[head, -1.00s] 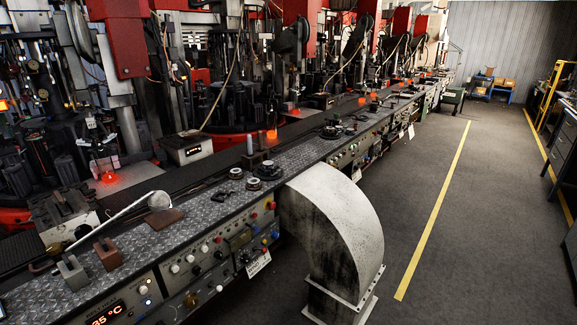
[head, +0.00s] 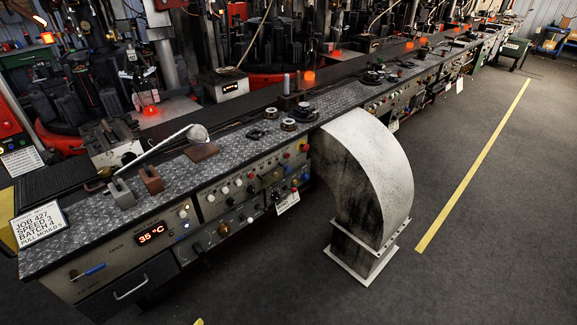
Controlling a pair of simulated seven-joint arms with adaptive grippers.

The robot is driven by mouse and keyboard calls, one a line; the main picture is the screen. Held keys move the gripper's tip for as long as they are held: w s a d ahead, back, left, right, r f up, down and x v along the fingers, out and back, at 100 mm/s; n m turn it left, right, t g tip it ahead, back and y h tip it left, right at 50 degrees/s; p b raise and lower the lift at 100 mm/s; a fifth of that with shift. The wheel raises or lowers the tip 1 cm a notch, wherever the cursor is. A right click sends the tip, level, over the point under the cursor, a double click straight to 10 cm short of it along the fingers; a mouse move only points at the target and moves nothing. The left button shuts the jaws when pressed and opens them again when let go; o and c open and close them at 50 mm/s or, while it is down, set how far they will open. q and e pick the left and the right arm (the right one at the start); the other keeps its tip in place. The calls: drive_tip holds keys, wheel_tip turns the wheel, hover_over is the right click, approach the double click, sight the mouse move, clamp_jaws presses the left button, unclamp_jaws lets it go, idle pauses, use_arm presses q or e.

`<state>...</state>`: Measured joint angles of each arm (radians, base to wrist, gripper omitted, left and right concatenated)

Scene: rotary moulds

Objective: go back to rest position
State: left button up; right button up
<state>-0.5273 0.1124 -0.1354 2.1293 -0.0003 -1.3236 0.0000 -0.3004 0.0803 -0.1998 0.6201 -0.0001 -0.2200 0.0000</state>
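Neither of my grippers nor my arms shows in the head view. A long workbench (head: 235,167) with a diamond-plate top runs from the lower left to the upper right. A long-handled ladle (head: 160,146) lies on it, its round end (head: 197,133) by a brown plate (head: 202,152). Two small blocks with handles, one grey (head: 121,196) and one brown (head: 152,181), stand at the near left of the bench.
A large worn white duct (head: 372,170) curves down to the floor in front of the bench. A job card (head: 40,229) stands at the bench's left end. Machines with red lamps (head: 308,76) line the back. Grey floor (head: 470,260) with a yellow line (head: 475,165) is clear at right.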

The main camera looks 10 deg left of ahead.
use_arm(q)
drive_tip(key=s+d+f+g+h, duration=0.1)
drive_tip(key=s+f, duration=0.2)
drive_tip(key=f, duration=0.6)
drive_tip(key=s+d+f+n+g, duration=0.1)
drive_tip(key=s+f, duration=0.2)
drive_tip(key=f, duration=0.5)
drive_tip(key=s+d+f+g+h, duration=0.1)
drive_tip(key=s+d+f, duration=0.15)
drive_tip(key=f, duration=0.65)
drive_tip(key=s+f+n+g, duration=0.1)
drive_tip(key=s+f, duration=0.5)
drive_tip(key=s, duration=0.2)
drive_tip(key=s+a+f+n+h, duration=0.1)
drive_tip(key=s+f, duration=0.5)
drive_tip(key=s, duration=0.3)
drive_tip(key=shift+s+a+f+g, duration=0.25)
drive_tip(key=shift+a+g, duration=0.05)
drive_tip(key=shift+g, duration=0.1)
